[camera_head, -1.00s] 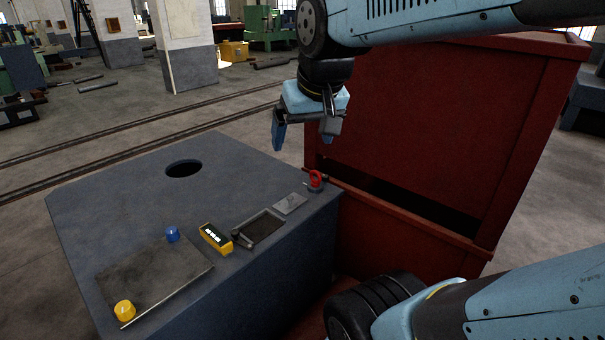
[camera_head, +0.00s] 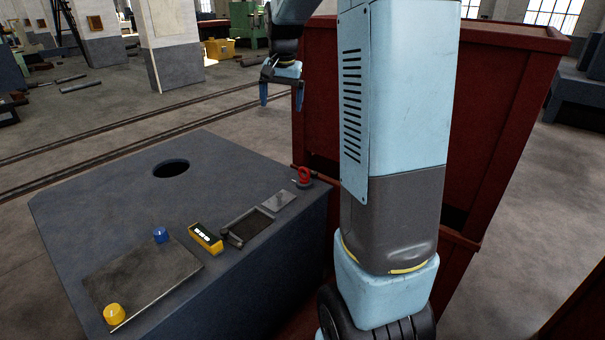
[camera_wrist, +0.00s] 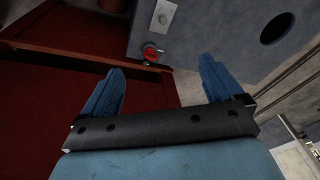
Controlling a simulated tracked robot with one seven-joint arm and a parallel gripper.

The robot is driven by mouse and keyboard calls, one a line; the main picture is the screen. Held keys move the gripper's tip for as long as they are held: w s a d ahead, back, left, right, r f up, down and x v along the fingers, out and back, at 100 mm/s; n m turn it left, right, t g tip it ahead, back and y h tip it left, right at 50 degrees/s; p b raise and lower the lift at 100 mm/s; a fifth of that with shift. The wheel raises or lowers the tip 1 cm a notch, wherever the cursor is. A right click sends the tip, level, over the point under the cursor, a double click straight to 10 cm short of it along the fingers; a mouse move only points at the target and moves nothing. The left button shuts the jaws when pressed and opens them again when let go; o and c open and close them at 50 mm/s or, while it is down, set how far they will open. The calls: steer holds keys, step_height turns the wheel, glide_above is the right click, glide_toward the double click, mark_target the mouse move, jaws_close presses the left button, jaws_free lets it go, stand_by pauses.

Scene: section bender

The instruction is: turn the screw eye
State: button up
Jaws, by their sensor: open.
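The screw eye (camera_head: 304,175) is a red ring standing on a dark round base at the far right corner of the grey bench top (camera_head: 105,215). It also shows in the wrist view (camera_wrist: 151,53), beyond and between the fingertips. My gripper (camera_head: 282,100) is open and empty, its blue fingers pointing down, well above and behind the ring in the head view. In the wrist view the open gripper (camera_wrist: 160,80) has nothing between its fingers. Nothing touches the ring.
A tall red cabinet (camera_head: 500,130) stands right beside the bench. On the bench lie a small plate with a stub (camera_head: 281,200), a dark tray (camera_head: 250,226), a yellow gauge (camera_head: 206,238), a blue knob (camera_head: 160,235), a yellow knob (camera_head: 114,313) and a round hole (camera_head: 171,168).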

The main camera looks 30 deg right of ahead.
steer(key=w+d+f+m+g, duration=0.1)
steer(key=w+d+f+m, duration=0.2)
steer(key=w+d+f, duration=0.75)
steer(key=m+g, duration=0.2)
steer(key=m, duration=0.1)
glide_toward(304, 167)
steer(key=f, duration=1.2)
steer(key=shift+s+d+f, duration=0.15)
steer(key=shift+d+f, duration=0.05)
steer(key=shift+f, duration=0.15)
steer(key=c, duration=1)
steer(key=shift+c, duration=0.2)
